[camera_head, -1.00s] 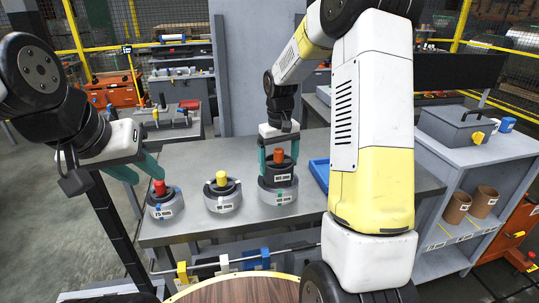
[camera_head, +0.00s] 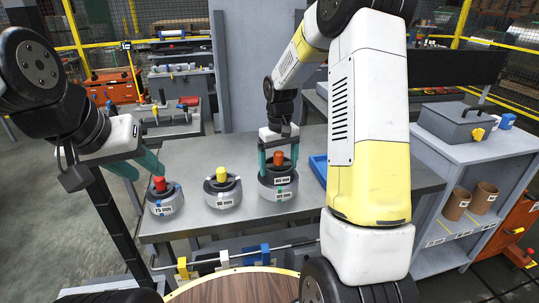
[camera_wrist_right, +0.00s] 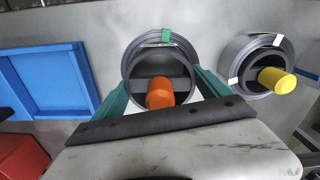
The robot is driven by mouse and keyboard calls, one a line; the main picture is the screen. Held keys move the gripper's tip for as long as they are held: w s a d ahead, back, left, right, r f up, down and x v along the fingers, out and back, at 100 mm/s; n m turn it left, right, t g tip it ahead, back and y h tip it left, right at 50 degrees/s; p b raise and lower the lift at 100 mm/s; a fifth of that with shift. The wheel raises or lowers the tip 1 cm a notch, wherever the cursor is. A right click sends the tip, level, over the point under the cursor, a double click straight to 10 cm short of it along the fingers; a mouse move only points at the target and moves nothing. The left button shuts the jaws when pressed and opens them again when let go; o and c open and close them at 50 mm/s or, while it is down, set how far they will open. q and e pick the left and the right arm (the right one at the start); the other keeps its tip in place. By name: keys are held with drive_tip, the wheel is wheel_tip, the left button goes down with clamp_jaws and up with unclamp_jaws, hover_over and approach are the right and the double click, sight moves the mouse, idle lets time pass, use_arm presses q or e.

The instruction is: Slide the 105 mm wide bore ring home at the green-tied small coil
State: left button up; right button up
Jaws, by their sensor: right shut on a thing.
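The bore ring (camera_head: 268,176) is dark, with an orange knob (camera_head: 279,158) and a white size label. My right gripper (camera_head: 278,167) is upright and shut on it, one teal finger on each side. The ring is directly over the green-tied small coil (camera_head: 278,192), a grey coil on the steel table. In the right wrist view, the orange knob (camera_wrist_right: 160,93) lies within the outline of the coil (camera_wrist_right: 128,62), its green tie (camera_wrist_right: 166,35) at the far rim. How deep the ring sits is hard to tell. My left gripper (camera_head: 138,167) is open and empty, above and left of the blue-tied coil.
The blue-tied coil (camera_head: 165,204) with a red knob and the white-tied coil (camera_head: 222,197) with a yellow knob stand left on the table (camera_head: 210,152). A blue tray (camera_head: 318,168) lies to the right, partly behind my right arm. A grey shelf unit (camera_head: 470,165) stands farther right.

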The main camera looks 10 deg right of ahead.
sight(279, 153)
drive_tip(key=shift+f, duration=0.85)
drive_tip(key=o, duration=1.3)
drive_tip(key=shift+f, duration=0.1)
wheel_tip(279, 153, up, 7)
drive_tip(key=shift+r, duration=0.4)
drive_tip(key=shift+s+r, duration=0.15)
drive_tip(key=shift+r, duration=0.1)
drive_tip(key=s+r+t, duration=0.3)
drive_tip(key=s+r, duration=0.7)
drive_tip(key=s+a+r+m+t+y, duration=0.2)
drive_tip(key=s+r+t, duration=0.1)
drive_tip(key=s, duration=1.1)
